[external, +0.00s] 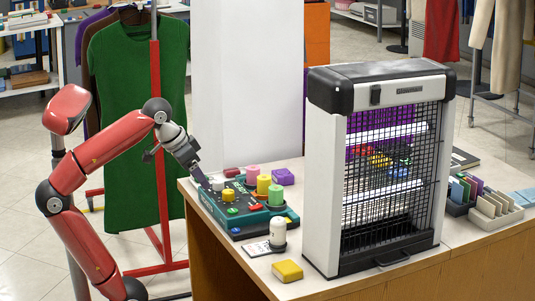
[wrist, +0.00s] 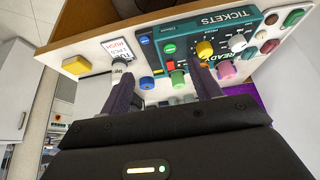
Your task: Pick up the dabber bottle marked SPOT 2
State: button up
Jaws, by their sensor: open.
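No SPOT 2 lettering is readable in either view, so I cannot tell which item carries it. A white cylinder with small dark marks (external: 278,232) stands upright by a printed card near the front of the counter. In the wrist view a white cylinder (wrist: 120,66) shows beside the left finger. Green (external: 276,194), yellow (external: 263,184) and pink (external: 253,174) cylinders stand on or by a teal TICKETS box (external: 245,222). My gripper (external: 203,181) is open at the box's left end. In the wrist view its fingers (wrist: 165,88) are apart, with a green piece (wrist: 177,78) showing between them.
A tall white lamp unit with a black grille (external: 380,165) stands right of the box. A yellow block (external: 287,270) lies near the counter's front edge. A green garment (external: 140,120) hangs behind my arm.

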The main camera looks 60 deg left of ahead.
jog(key=w+d+b, duration=0.1)
jog(key=w+d, duration=0.5)
jog(key=w, duration=0.2)
jog(key=b, duration=0.1)
send_over(276, 219)
jog(key=s, duration=0.2)
jog(key=f, duration=0.1)
jog(key=shift+t, duration=0.4)
notch_tip(276, 219, down, 5)
jog(key=shift+s+a+f, duration=0.1)
jog(key=shift+s, duration=0.05)
jog(key=x, duration=0.7)
jog(key=shift+d+f+b, duration=0.2)
jog(key=shift+f+b, duration=0.05)
jog(key=shift+b, duration=0.05)
jog(key=shift+r, duration=0.1)
jog(key=c, duration=1.1)
